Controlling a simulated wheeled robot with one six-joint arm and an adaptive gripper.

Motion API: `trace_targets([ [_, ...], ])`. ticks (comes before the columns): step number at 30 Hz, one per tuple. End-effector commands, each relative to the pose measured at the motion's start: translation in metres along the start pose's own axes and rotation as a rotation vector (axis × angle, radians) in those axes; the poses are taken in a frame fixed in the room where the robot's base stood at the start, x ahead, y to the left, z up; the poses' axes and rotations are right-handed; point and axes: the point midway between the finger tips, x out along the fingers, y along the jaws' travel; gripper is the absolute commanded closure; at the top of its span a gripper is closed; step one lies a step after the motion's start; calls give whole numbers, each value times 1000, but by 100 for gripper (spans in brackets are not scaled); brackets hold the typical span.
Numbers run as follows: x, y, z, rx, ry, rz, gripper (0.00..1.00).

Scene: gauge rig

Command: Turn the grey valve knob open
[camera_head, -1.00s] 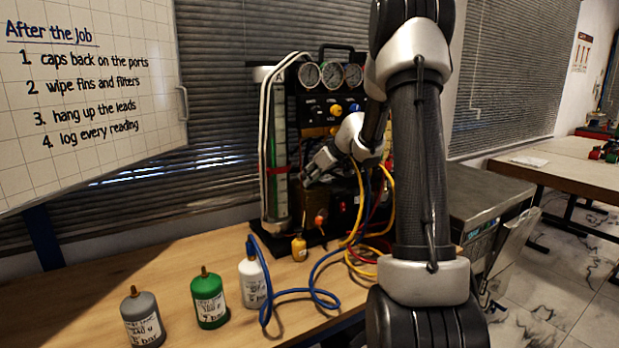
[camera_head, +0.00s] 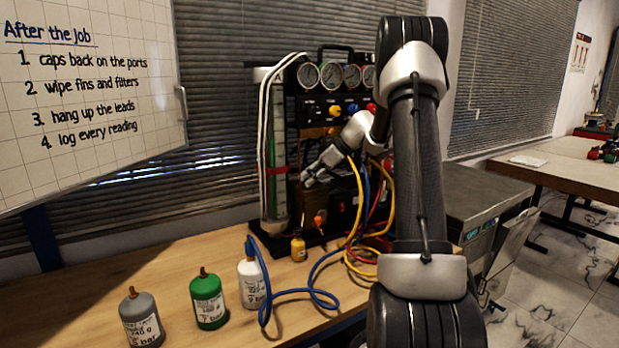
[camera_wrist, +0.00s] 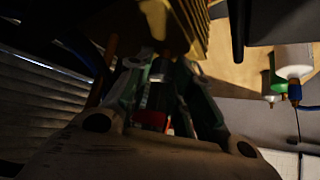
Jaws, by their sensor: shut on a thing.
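The gauge rig (camera_head: 345,125) stands at the back of the wooden bench, with gauges on top and a panel of coloured knobs. My gripper (camera_head: 309,180) reaches in from the right at its lower left. The wrist view looks along my two fingers (camera_wrist: 160,90), which close on a small grey thing (camera_wrist: 158,72), seemingly the grey valve knob. A dark part and a bit of red show between the fingers. The view is dim, so the knob's turn angle cannot be told. In the head view my gripper hides the knob.
Blue, yellow and red hoses (camera_head: 355,215) hang by the rig and loop over the bench (camera_head: 180,290). Grey (camera_head: 142,320), green (camera_head: 208,300) and white (camera_head: 252,283) bottles stand at the front left.

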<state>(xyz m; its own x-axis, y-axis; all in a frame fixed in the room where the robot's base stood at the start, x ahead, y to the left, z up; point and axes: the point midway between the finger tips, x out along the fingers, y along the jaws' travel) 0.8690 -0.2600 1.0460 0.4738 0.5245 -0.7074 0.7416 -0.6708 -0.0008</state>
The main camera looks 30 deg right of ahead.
Motion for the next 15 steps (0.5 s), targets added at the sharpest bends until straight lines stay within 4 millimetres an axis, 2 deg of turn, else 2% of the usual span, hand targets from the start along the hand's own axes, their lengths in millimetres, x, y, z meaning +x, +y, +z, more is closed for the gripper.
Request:
trace_targets([
  [6,0,0,-1,-1,1,2,100],
  [7,0,0,-1,-1,1,2,72],
  [9,0,0,-1,-1,1,2,59],
  [10,0,0,0,-1,1,2,56],
  [15,0,0,0,0,0,1,56],
])
